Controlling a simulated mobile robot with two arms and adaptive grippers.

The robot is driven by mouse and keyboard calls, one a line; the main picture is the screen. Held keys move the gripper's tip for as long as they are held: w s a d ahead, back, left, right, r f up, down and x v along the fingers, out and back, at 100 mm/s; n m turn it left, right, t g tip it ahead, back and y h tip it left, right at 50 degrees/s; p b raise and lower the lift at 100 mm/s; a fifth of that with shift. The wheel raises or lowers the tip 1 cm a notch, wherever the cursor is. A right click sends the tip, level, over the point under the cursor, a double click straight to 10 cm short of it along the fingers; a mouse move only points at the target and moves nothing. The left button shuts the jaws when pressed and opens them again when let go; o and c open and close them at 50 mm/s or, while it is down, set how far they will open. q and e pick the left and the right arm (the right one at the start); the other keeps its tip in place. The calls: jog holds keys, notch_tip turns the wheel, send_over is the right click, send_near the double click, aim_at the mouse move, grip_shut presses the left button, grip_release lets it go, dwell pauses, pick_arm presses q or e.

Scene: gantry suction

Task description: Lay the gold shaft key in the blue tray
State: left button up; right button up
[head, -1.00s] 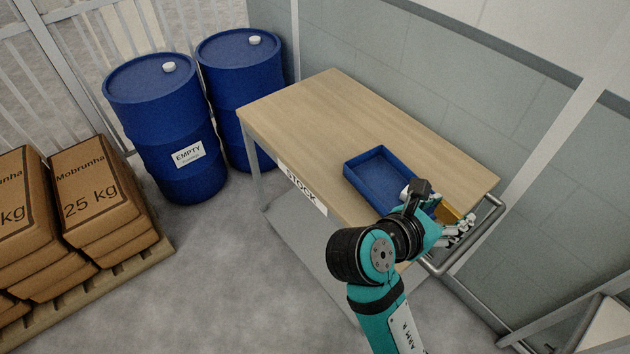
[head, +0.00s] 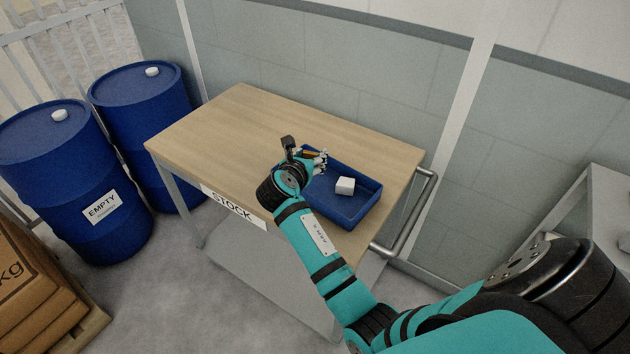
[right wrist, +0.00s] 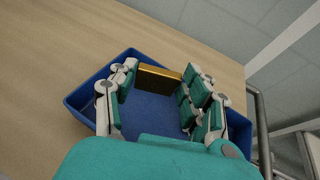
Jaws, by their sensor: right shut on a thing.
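The blue tray (head: 352,217) lies on the wooden table top, with a white block (head: 345,186) inside it. My right gripper (head: 318,160) is at the tray's left end in the head view. It is shut on the gold shaft key (head: 307,153), which is mostly hidden behind the fingers there. In the right wrist view the gold key (right wrist: 158,78) shows as a dark-sided bar with a gold top edge between the fingers, over the blue tray (right wrist: 83,95). I cannot tell whether the key touches the tray floor. My left gripper is out of view.
The table (head: 240,115) has bare wood left of the tray and a metal handle rail (head: 405,232) at its right end. Two blue drums (head: 150,105) stand to the left. A grey wall runs behind the table. A grey bench (head: 600,185) is at the right.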

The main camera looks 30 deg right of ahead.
jog(key=shift+f+b, duration=0.3)
jog(key=shift+f, duration=2.8)
jog(key=shift+f, duration=0.1)
jog(key=o, duration=1.3)
jog(key=shift+f, duration=0.1)
jog(key=shift+r, duration=0.2)
jog(key=v, duration=1.2)
jog(key=shift+r, duration=0.1)
